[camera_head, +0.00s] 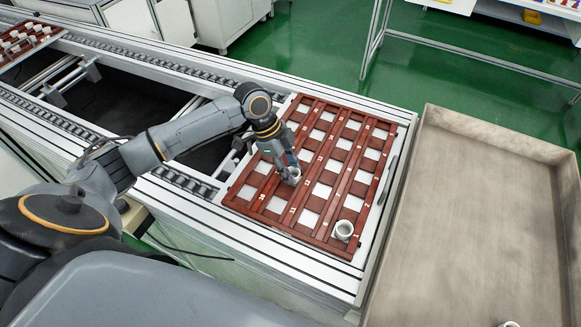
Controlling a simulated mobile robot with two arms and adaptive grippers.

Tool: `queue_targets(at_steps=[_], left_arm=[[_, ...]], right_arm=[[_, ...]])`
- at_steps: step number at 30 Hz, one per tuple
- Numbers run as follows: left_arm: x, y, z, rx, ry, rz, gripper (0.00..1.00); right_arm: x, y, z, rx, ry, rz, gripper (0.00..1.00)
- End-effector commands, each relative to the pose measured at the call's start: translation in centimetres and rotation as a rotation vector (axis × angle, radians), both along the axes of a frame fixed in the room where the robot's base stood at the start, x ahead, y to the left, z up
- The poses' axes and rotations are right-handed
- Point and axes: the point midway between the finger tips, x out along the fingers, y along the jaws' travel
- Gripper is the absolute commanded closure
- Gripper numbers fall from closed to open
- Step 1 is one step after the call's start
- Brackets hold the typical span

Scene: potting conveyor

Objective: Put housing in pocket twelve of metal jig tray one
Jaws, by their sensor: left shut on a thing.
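The metal jig tray (312,240) lies on the conveyor at the center right. It is a red-brown grid with pale square pockets and small number labels. My left gripper (292,175) points down over the middle of the tray. It is shut on a small whitish housing (295,171), mostly hidden by the fingers. I cannot tell whether the housing touches the tray. A white ring-shaped housing (343,230) sits in a pocket at the tray's near right corner. The other visible pockets look empty. My right gripper is not in view.
A large grey-brown bin (470,205) stands right of the conveyor, mostly empty, with part of a white housing (510,324) at the bottom edge. Another red tray (25,42) with several white parts is at the far left. The conveyor rails (130,58) run between.

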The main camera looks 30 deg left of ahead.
Motion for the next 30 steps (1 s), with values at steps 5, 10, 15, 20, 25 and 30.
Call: queue_targets(at_steps=[5,10,15,20,25,30], left_arm=[[0.0,0.0,-0.4,0.000,0.001,0.001,0.90],[0.0,0.0,-0.3,0.000,0.000,0.000,0.45],[0.0,0.0,-0.3,0.000,0.000,0.000,0.45],[0.0,0.1,0.3,0.000,-0.002,0.001,0.45],[-0.1,1.1,2.7,0.002,-0.005,0.002,0.45],[-0.4,2.5,6.2,0.002,-0.006,0.001,0.45]], right_arm=[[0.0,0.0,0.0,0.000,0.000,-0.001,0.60],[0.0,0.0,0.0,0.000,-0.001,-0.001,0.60],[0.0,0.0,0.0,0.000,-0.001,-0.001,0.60],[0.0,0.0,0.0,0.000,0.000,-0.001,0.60],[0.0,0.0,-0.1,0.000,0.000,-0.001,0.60],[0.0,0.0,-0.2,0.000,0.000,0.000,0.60]])
